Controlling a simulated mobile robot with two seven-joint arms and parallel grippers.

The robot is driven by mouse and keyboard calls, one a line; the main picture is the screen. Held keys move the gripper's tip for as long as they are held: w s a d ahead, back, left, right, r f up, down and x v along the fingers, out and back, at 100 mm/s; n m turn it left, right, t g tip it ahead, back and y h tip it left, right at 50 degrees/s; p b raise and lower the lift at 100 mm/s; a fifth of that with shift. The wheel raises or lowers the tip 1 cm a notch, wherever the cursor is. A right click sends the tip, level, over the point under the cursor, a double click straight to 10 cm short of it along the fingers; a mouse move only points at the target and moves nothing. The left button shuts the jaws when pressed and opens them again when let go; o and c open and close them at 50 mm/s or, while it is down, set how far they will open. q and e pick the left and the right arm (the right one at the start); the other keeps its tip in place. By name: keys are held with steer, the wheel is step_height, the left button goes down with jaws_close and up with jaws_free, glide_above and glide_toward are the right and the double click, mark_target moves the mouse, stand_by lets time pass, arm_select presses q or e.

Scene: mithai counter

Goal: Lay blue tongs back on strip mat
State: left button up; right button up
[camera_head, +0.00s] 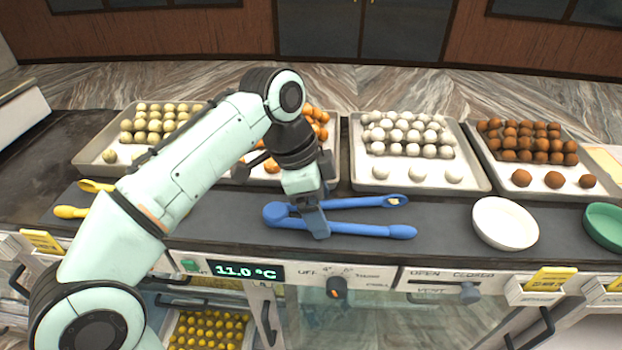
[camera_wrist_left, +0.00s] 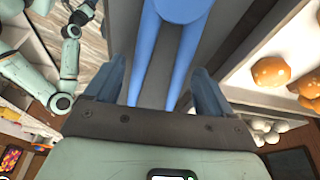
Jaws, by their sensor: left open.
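The blue tongs (camera_head: 365,229) lie flat on the dark strip mat (camera_head: 440,215), their hinge end to the left and two arms spread to the right. One arm's tip holds a small pale patch. My left gripper (camera_head: 314,222) is over the tongs near the hinge end. In the left wrist view my left gripper (camera_wrist_left: 159,88) has its fingers apart, with the blue tongs (camera_wrist_left: 178,12) running between them; a gap shows on each side. Whether the fingertips touch the mat is unclear.
Behind the mat stand trays of sweets, including a tray of white balls (camera_head: 468,178) and a tray of brown balls (camera_head: 488,160). A white bowl (camera_head: 505,223) and a green bowl (camera_head: 606,225) stand at right. Yellow tongs (camera_head: 70,211) lie at left, partly behind my arm.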

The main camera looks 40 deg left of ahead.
arm_select(q)
steer(key=p+v, duration=0.1)
steer(key=v, duration=0.2)
steer(key=p+v, duration=0.2)
steer(key=shift+w+r, duration=0.15)
steer(key=shift+r, duration=0.3)
steer(key=v, duration=0.7)
steer(key=shift+b, duration=0.35)
arm_select(e)
steer(key=shift+t, duration=0.3)
steer(key=shift+w+r, duration=1.8)
steer(key=shift+w, duration=0.2)
arm_select(q)
steer(key=shift+a, duration=0.1)
